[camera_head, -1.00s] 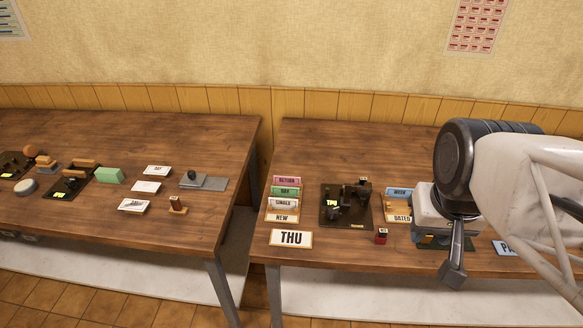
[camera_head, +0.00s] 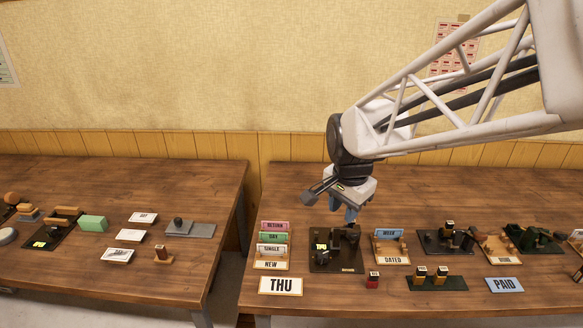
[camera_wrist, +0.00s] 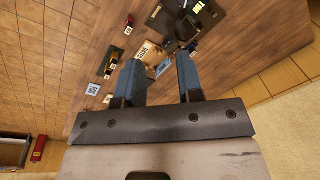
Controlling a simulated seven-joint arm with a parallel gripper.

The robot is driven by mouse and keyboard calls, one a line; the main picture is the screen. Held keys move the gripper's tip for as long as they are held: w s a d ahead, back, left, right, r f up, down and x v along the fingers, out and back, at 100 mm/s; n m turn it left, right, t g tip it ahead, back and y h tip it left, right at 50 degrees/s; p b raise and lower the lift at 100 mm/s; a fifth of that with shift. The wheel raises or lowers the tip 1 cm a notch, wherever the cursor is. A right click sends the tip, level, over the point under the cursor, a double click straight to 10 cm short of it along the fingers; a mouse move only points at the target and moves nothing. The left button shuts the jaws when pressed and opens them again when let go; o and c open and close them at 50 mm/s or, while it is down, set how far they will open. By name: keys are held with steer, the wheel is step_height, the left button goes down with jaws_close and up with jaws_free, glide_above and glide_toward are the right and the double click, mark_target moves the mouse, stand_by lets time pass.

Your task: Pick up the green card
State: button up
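The green card (camera_head: 272,238), lettered "DAY", stands in a card rack on the right table, behind a white "SINGLE" card (camera_head: 271,249) and in front of a pink "RETURN" card (camera_head: 274,225). Only its upper strip shows. I cannot make out the green card in the wrist view. My gripper (camera_head: 350,214) hangs above the back of the dark press, to the right of the card rack and higher. In the wrist view its two blue fingers (camera_wrist: 160,62) are apart with nothing between them.
A black press (camera_head: 335,262) stands right of the rack, with a rack holding a blue "WEEK" card (camera_head: 389,233) beyond. A "THU" card (camera_head: 282,285) lies in front. A green block (camera_head: 93,223) sits on the left table, across a gap.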

steer(key=w+a+f+m, duration=0.5)
steer(key=w+a+f, duration=0.2)
steer(key=w+a, duration=0.3)
steer(key=m+g, duration=0.1)
steer(key=m, duration=0.3)
glide_toward(274, 238)
steer(key=shift+w+a+r, duration=0.1)
steer(key=shift+w+a, duration=0.05)
steer(key=shift+a, duration=0.45)
steer(key=shift+w+a, duration=0.15)
steer(key=shift+a, duration=0.5)
steer(key=shift+f, duration=1.3)
steer(key=shift+f, duration=0.1)
steer(key=shift+f, duration=2.5)
